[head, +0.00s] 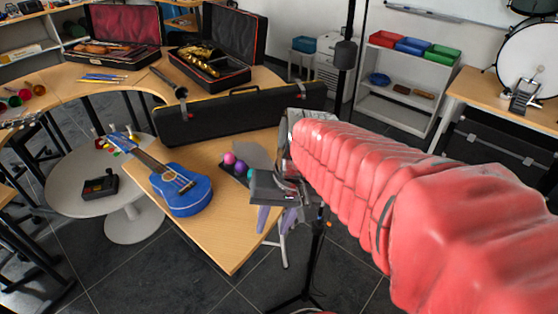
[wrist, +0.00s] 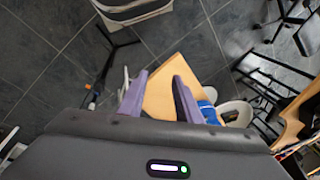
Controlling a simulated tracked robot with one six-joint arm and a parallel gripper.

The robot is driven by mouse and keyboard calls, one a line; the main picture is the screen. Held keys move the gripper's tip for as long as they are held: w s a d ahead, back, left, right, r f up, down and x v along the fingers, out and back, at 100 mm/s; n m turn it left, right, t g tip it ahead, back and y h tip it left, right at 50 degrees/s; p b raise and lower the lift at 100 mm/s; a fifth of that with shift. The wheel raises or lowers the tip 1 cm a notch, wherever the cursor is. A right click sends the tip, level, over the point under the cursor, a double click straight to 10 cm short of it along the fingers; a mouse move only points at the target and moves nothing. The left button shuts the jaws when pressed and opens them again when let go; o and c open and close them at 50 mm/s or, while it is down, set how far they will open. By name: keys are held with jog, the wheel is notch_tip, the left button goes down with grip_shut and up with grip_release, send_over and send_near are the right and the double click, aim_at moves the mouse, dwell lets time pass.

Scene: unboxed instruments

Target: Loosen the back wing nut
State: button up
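I cannot make out a wing nut clearly in either view. A black stand (head: 313,262) rises from the floor behind my gripper, partly hidden by my red-sleeved arm, with a small orange piece on it. The stand (wrist: 103,68) also shows left of the fingers in the wrist view, with an orange spot low on it. My gripper (head: 276,222) points down beside the table's right edge, its two purple fingers apart and empty. In the wrist view my gripper (wrist: 160,68) is open, with the table corner and floor beyond the fingers.
A wooden table (head: 225,238) holds a blue ukulele (head: 186,190), coloured balls (head: 238,167) and a long black case (head: 240,113). A black pole (head: 345,55) stands behind my arm. A round white table (head: 70,185) is at left. Dark tiled floor lies open in front.

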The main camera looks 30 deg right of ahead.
jog(key=s+a+r+n+t+h, duration=0.1)
jog(key=a+r+n+t, duration=0.2)
jog(key=a+r+n, duration=0.1)
notch_tip(320, 180, up, 2)
jog(key=shift+s+r+n+t+h, duration=0.1)
jog(key=shift+s+n+t+h, duration=0.25)
jog(key=shift+n, duration=0.25)
jog(key=shift+a, duration=0.15)
jog(key=shift+a, duration=0.2)
jog(key=shift+s, duration=0.1)
